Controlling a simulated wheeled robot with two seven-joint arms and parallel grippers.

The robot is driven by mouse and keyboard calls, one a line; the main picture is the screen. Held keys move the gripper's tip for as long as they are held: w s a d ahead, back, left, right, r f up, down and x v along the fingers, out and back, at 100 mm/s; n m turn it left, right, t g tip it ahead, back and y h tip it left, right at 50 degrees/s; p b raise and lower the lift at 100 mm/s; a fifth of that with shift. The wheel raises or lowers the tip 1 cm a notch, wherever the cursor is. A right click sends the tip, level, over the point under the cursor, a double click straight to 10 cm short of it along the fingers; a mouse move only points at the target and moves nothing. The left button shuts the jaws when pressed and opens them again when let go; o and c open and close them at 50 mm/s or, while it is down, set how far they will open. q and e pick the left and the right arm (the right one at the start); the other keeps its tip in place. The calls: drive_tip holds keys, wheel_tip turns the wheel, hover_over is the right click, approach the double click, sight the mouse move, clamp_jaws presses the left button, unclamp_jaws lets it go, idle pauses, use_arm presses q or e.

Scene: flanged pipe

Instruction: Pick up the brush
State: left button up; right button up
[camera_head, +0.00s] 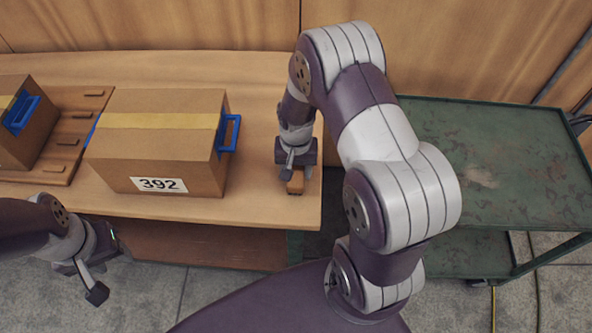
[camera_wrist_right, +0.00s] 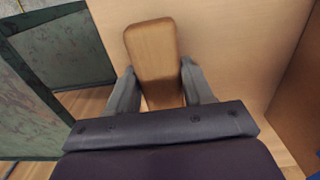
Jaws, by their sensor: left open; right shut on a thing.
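The brush (camera_head: 296,184) is at the right end of the wooden table, with its brown wooden body showing below my right gripper (camera_head: 297,174). In the right wrist view the brush (camera_wrist_right: 153,55) stands between the two grey fingers of my right gripper (camera_wrist_right: 155,88), which are shut on it. Its bristles are not visible. I cannot tell whether it touches the tabletop. My left gripper (camera_head: 84,281) is open and empty, low at the left in front of the table, away from the brush.
A cardboard box (camera_head: 160,150) marked 392 with blue handles stands on the table (camera_head: 262,205) left of the brush. Another box (camera_head: 22,125) sits on a wooden pallet (camera_head: 75,130) at far left. A green metal cart (camera_head: 500,160) stands right of the table, across a gap.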

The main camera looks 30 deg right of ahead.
sight(300, 167)
drive_tip(key=r, duration=0.2)
drive_tip(key=d+r, duration=0.1)
drive_tip(key=r, duration=0.1)
drive_tip(key=s+d+r+b, duration=0.1)
drive_tip(key=d+r, duration=0.5)
drive_tip(key=d, duration=0.4)
drive_tip(key=shift+d+r, duration=0.2)
drive_tip(key=shift+d, duration=0.1)
